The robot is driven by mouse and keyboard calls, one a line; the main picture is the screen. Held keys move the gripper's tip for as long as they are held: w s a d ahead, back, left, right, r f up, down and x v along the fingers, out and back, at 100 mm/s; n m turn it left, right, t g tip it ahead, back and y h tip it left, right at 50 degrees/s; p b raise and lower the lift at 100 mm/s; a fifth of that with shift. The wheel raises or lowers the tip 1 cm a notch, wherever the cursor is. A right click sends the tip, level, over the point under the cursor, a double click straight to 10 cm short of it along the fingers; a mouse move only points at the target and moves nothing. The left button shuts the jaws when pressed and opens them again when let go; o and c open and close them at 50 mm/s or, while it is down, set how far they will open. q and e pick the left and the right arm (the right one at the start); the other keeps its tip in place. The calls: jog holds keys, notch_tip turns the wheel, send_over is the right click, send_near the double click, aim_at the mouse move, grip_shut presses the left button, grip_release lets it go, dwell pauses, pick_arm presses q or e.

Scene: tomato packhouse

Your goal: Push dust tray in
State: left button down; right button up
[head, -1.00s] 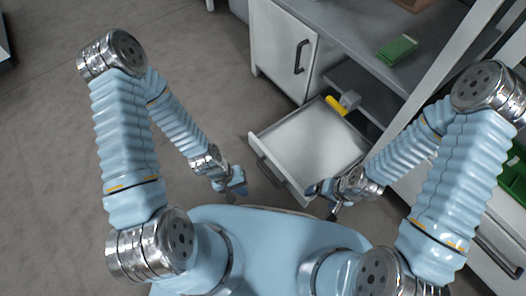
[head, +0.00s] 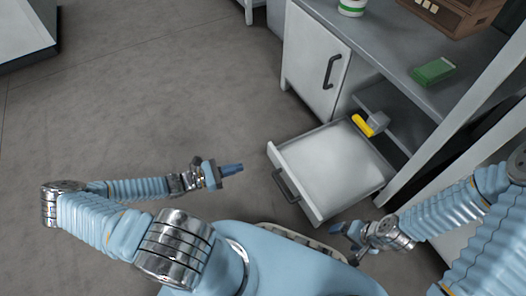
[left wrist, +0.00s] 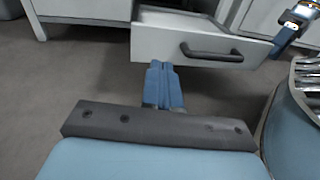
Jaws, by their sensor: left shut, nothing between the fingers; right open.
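The dust tray (head: 325,172) is a pale, shallow drawer pulled out of the grey cabinet unit. Its dark handle (head: 286,186) is on its front, which faces lower left in the head view. In the left wrist view its front panel (left wrist: 160,43) and handle (left wrist: 211,52) lie beyond my fingers. My left gripper (head: 232,169) is shut and empty, left of the tray front and apart from it. My right gripper (head: 343,233) is open, near the tray's lower front corner in the head view; I cannot tell whether it touches.
A white cabinet door (head: 315,65) with a dark handle stands beside the tray. A yellow-handled tool (head: 364,125) lies at the tray's back edge. A green item (head: 433,71) and a brown crate (head: 455,15) are on the counter above.

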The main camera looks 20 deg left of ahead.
pick_arm(q)
jog(key=w+d+n+t+y+b, duration=0.1)
jog(key=w+d, duration=0.3)
jog(key=w, duration=0.6)
jog(key=shift+w+d+r+n+t+b, duration=0.25)
jog(key=shift+w+d+n+t+b, duration=0.2)
jog(key=shift+b, duration=0.3)
pick_arm(e)
notch_tip(320, 180, down, 3)
jog(key=shift+r, duration=0.1)
jog(key=shift+d, duration=0.1)
